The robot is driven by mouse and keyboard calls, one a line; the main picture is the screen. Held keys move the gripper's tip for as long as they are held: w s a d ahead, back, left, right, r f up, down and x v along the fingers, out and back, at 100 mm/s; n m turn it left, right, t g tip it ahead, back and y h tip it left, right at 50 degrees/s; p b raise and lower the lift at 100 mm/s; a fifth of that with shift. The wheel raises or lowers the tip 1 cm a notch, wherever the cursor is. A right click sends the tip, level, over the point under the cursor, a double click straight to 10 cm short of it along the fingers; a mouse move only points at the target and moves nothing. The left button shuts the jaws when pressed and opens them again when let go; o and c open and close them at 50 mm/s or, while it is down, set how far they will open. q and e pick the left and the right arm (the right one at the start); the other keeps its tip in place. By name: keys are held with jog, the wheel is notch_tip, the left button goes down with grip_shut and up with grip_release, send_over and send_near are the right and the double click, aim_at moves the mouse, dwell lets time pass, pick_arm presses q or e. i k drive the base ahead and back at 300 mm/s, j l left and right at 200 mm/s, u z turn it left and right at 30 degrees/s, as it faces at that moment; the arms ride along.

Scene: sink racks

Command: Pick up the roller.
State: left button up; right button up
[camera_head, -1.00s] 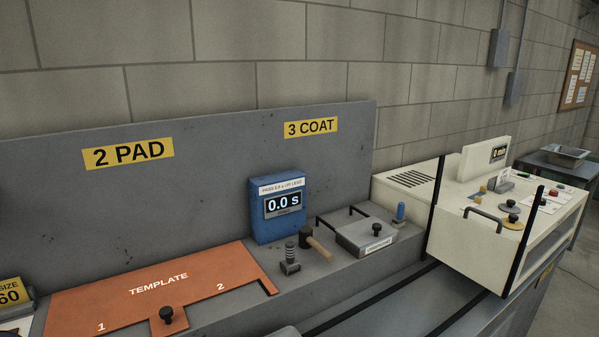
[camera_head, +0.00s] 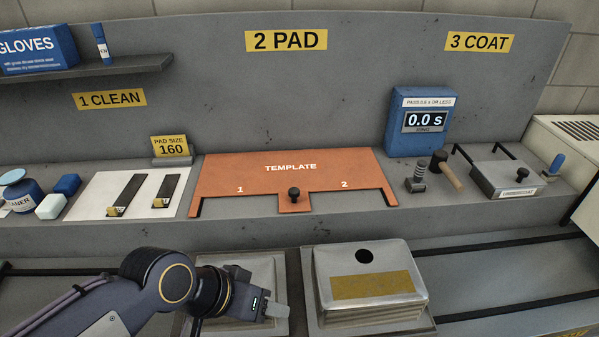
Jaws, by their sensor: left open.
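The roller, with a dark head and a wooden handle (camera_head: 451,176), lies on the grey ledge at the right, in front of the blue timer box. My left gripper (camera_head: 277,308) is low in the picture, left of centre, in front of the ledge and over a metal block. It is open and well apart from the roller, down and to its left. Its fingers are seen from the side, with nothing visible between them. My right gripper is not in view.
A grey ribbed post (camera_head: 416,177) stands just left of the roller. A lidded metal box (camera_head: 508,178) is to its right and the blue timer box (camera_head: 418,122) behind. An orange template (camera_head: 290,172) covers the middle ledge. A metal block with a hole (camera_head: 365,283) sits in front.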

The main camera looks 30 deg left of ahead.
aim_at(417, 183)
jog(key=u, duration=1.1)
jog(key=k, duration=0.1)
jog(key=k+u, duration=0.3)
jog(key=u, duration=0.15)
jog(key=k+j+u, duration=0.15)
jog(key=u, duration=0.35)
jog(key=l+u, duration=0.1)
jog(key=l, duration=0.45)
jog(key=k+l, duration=0.15)
jog(key=l, duration=0.4)
jog(key=k+l+u, duration=0.15)
jog(key=l, duration=0.4)
jog(key=l+u, duration=0.1)
jog(key=l, duration=0.45)
